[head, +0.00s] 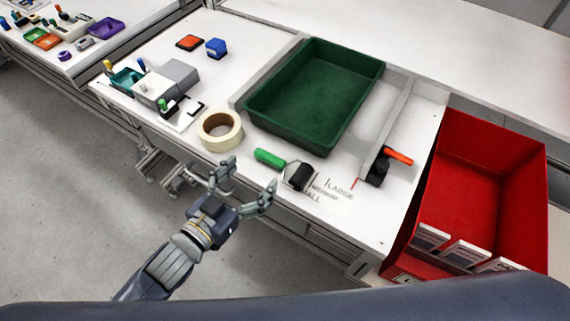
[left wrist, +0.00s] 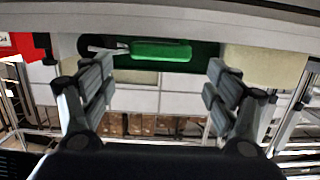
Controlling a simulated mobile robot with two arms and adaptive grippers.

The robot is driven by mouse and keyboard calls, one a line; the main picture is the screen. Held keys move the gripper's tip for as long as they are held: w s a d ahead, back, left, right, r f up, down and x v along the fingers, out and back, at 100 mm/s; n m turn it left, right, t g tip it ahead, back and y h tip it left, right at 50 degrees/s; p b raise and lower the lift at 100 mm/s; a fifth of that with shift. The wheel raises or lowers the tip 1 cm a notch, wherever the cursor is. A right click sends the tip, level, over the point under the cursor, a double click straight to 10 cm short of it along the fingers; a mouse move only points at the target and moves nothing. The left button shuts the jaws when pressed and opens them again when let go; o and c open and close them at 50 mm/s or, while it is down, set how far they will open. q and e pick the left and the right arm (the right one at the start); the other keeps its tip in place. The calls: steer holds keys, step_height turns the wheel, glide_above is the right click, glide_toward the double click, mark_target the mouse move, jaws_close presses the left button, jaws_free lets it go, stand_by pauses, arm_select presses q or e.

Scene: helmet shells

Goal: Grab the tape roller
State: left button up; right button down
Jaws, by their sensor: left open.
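A roller with a green handle (head: 269,158) and a black roller head (head: 300,177) lies near the front edge of the white table (head: 340,215). The green handle also shows in the left wrist view (left wrist: 160,50), beyond and between the fingertips. My left gripper (head: 246,180) is open and empty, in front of the table edge and apart from the handle. Its spread fingers show at both sides of the left wrist view (left wrist: 160,78). My right gripper is in neither view.
A cream tape roll (head: 220,130) lies left of the roller. A green tray (head: 310,100) stands behind. An orange-handled tool (head: 398,156) lies to the right, before a red bin (head: 490,180). A grey box (head: 180,75) and small items stand at left.

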mark_target(267, 160)
arm_select(q)
steer(key=shift+w+d, duration=0.1)
steer(key=shift+w, duration=0.1)
steer(key=x, duration=0.4)
steer(key=shift+w+p, duration=0.1)
steer(key=shift+p, duration=0.25)
steer(key=shift+w+d+f, duration=0.1)
steer(key=shift+w+d, duration=0.25)
steer(key=c, duration=0.9)
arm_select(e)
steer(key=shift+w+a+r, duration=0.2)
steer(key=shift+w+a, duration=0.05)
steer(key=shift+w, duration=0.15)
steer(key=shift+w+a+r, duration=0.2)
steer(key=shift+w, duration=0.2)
